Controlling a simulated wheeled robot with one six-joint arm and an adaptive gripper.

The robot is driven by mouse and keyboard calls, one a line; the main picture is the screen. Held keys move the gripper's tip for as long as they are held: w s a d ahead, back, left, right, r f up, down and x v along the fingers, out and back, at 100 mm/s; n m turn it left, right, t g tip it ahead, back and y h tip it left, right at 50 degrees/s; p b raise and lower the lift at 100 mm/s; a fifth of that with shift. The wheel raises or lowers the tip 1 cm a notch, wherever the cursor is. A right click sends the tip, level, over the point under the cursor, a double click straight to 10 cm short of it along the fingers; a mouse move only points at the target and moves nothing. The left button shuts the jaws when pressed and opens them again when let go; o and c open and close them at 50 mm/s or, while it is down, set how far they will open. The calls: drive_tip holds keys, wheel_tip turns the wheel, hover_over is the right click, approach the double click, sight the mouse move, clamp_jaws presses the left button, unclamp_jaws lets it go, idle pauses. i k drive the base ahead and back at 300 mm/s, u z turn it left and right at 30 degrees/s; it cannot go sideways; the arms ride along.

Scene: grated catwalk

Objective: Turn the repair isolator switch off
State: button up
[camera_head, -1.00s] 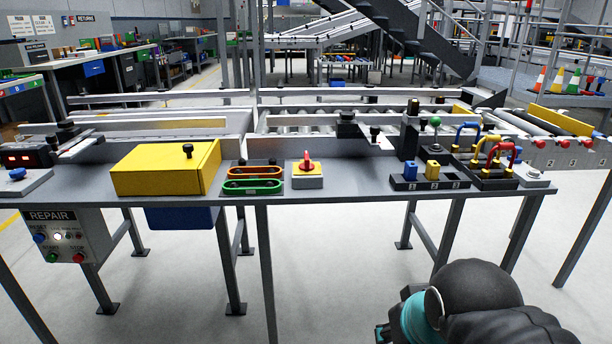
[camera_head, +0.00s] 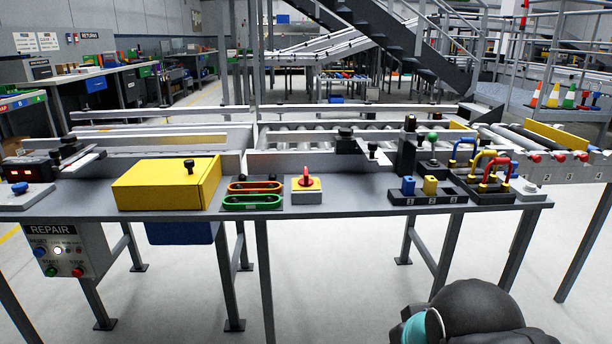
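The isolator switch is a red rotary handle (camera_head: 306,181) on a yellow plate over a small grey box (camera_head: 307,195). It stands on the grey bench (camera_head: 340,205), just right of the tray with the orange and green handles. The red handle looks upright, seen nearly edge-on. A grey control box marked REPAIR (camera_head: 66,250) hangs under the bench's left end. Part of my dark arm with a teal band shows at the bottom right, in front of the bench and well away from the switch. My gripper's fingers are not in view.
A yellow box (camera_head: 168,183) with a black knob stands left of the switch. A black tray (camera_head: 428,198) with blue and yellow blocks, and red, yellow and blue padlock-like loops (camera_head: 490,165), stand to the right.

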sight(306, 181)
drive_tip(key=k, duration=1.25)
drive_tip(key=z, duration=0.6)
drive_tip(key=i, duration=0.5)
drive_tip(key=z, duration=0.75)
drive_tip(key=i, duration=0.8)
drive_tip(key=u, duration=0.6)
drive_tip(key=i, duration=0.85)
drive_tip(key=u, duration=0.9)
